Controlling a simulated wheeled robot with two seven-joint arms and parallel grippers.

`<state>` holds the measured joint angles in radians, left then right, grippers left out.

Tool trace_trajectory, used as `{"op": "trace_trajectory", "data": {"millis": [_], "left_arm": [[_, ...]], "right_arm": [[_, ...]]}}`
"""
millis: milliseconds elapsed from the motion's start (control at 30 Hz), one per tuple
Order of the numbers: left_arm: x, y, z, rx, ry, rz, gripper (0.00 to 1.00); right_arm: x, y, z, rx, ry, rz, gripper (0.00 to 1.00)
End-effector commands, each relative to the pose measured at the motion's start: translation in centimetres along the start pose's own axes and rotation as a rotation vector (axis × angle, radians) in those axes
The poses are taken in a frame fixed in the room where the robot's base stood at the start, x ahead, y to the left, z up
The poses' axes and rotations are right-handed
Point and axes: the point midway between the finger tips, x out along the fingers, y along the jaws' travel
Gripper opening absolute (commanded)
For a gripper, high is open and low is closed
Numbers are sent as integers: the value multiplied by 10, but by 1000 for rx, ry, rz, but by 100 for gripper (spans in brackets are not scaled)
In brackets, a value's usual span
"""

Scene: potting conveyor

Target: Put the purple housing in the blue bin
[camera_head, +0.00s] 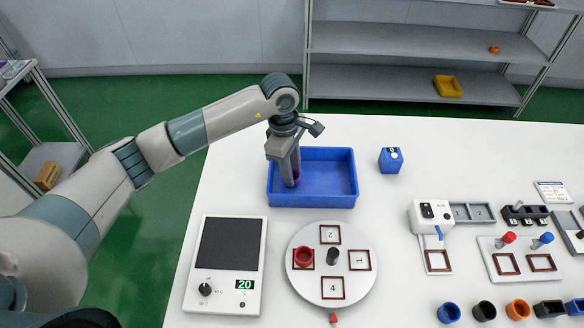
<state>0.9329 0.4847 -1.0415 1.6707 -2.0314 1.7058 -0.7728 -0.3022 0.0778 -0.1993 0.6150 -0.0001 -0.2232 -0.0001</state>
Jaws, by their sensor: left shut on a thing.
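The blue bin (341,200) stands on the white table, left of the middle. My left arm comes in from the left and its gripper (291,180) points down inside the left part of the bin's outline. It is shut on the purple housing (297,174), of which only a small dark purple part shows beside the fingers. The rest of the housing is hidden by the fingers. I cannot tell whether the housing touches the bin floor. The rest of the bin looks empty. My right gripper is not in view.
A round turntable (310,288) with numbered squares and a red housing (303,257) stands in front of the bin. A hot plate (231,250) is at its left. A small blue device (391,160) stands right of the bin. Several housings line the front right.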

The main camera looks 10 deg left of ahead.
Motion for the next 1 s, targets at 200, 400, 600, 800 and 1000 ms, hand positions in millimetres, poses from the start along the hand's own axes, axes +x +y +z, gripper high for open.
{"op": "trace_trajectory", "data": {"millis": [200, 400, 600, 800, 1000], "left_arm": [[2, 0, 0, 1, 0, 0, 9], [2, 0, 0, 1, 0, 0, 48], [2, 0, 0, 0, 0, 0, 48], [0, 0, 0, 0, 0, 0, 48], [-11, 2, 0, 2, 0, 5, 48]], "right_arm": [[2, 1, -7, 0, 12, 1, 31], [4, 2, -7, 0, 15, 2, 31], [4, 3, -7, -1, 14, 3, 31], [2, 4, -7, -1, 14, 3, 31], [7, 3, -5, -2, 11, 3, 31]]}}
